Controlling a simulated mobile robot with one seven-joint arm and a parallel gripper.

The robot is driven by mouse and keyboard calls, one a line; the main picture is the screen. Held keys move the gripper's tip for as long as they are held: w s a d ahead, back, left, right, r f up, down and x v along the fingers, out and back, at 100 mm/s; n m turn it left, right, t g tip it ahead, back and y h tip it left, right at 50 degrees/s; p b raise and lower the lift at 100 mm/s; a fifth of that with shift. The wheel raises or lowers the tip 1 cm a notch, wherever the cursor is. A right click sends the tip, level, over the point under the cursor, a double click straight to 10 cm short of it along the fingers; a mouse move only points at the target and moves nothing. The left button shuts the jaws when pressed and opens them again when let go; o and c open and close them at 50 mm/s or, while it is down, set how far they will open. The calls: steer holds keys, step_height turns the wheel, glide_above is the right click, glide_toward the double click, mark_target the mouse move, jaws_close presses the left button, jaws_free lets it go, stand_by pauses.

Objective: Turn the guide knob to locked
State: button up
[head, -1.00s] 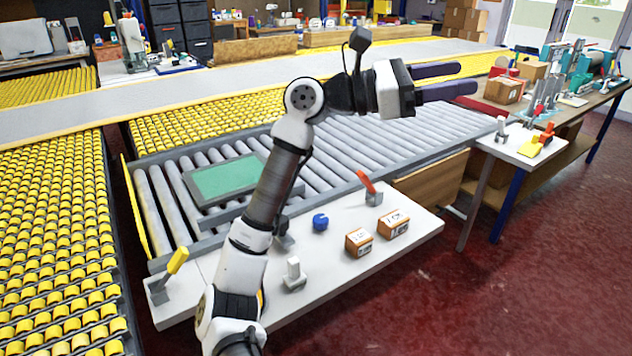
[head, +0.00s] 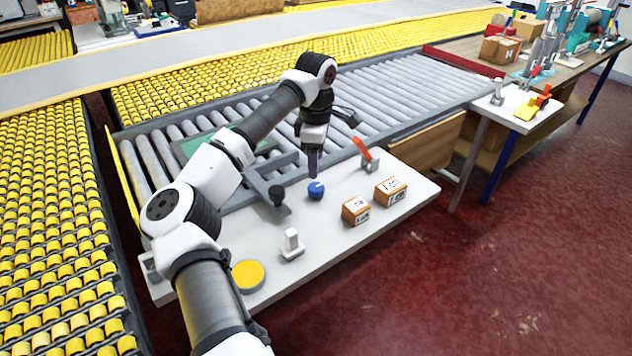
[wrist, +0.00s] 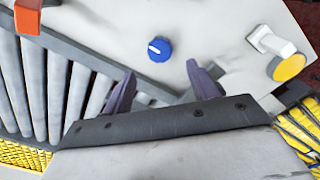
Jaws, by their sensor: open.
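The guide knob is most likely the small round blue knob (head: 316,190) on the white bench top, and it also shows in the wrist view (wrist: 159,49). It has a short white mark on top. No label for a locked position is readable. My gripper (head: 313,176) points down just above and behind the knob in the head view. In the wrist view its two purple fingers (wrist: 161,70) are apart and empty, with the knob beyond and between the tips. I cannot tell whether they touch it, but they look clear of it.
A red lever (head: 363,150) stands right of the knob. Two brown boxes, a small one (head: 355,210) and a larger one (head: 391,190), sit to its right. A white switch (head: 291,245), a yellow disc (head: 248,275) and a dark round handle (head: 276,195) are nearby. The roller conveyor (head: 400,95) lies behind.

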mark_target(316, 186)
step_height(316, 186, down, 8)
steer(key=shift+f+p, duration=0.1)
steer(key=shift+p, duration=0.5)
steer(key=shift+c, duration=0.2)
steer(key=c, duration=1)
